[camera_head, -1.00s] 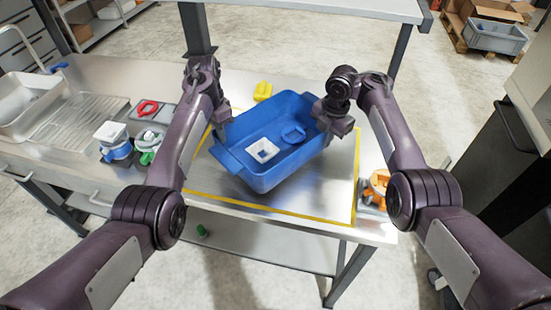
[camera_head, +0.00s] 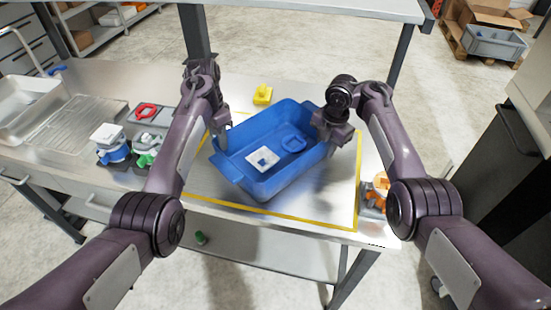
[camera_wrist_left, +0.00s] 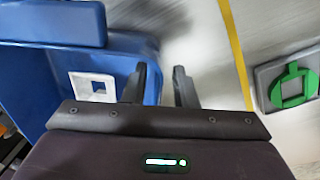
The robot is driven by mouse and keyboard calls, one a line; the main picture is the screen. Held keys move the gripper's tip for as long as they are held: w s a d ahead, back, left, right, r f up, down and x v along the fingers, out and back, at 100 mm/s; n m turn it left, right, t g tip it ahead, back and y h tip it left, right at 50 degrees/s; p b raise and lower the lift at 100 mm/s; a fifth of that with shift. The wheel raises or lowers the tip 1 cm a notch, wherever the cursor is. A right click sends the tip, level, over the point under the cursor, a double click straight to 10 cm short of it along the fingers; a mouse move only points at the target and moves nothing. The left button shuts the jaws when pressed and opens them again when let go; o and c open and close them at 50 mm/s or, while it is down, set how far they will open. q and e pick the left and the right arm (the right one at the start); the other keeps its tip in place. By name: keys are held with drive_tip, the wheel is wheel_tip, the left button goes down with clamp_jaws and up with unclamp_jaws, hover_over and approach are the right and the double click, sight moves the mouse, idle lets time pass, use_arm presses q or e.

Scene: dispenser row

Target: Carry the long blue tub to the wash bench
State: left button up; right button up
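The long blue tub (camera_head: 258,183) stands on the steel table inside a yellow-outlined area, set at a slant. A white square piece with a dark opening (camera_head: 262,160) and a blue piece (camera_head: 293,141) lie in it. My left gripper (camera_head: 219,128) is at the tub's left side; in the left wrist view its fingers (camera_wrist_left: 163,88) are apart, close to the blue wall (camera_wrist_left: 118,60). My right gripper (camera_head: 333,138) is at the tub's right end; its fingertips are too small and hidden to judge. A steel sink with a ribbed drainer (camera_head: 72,122) is at the far left.
Several lidded pieces on grey blocks (camera_head: 130,140) stand left of the tub. A yellow piece (camera_head: 262,95) is behind it, and an orange piece (camera_head: 380,185) is at the table's right end. A shelf post (camera_head: 195,35) rises behind.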

drive_tip(key=shift+r, duration=0.25)
use_arm(q)
wheel_tip(320, 180, up, 11)
drive_tip(key=shift+w+a+f, duration=0.2)
drive_tip(key=shift+w+a, duration=0.1)
use_arm(e)
wheel_tip(320, 180, up, 7)
drive_tip(key=shift+s+d, duration=0.2)
drive_tip(key=shift+d, duration=0.05)
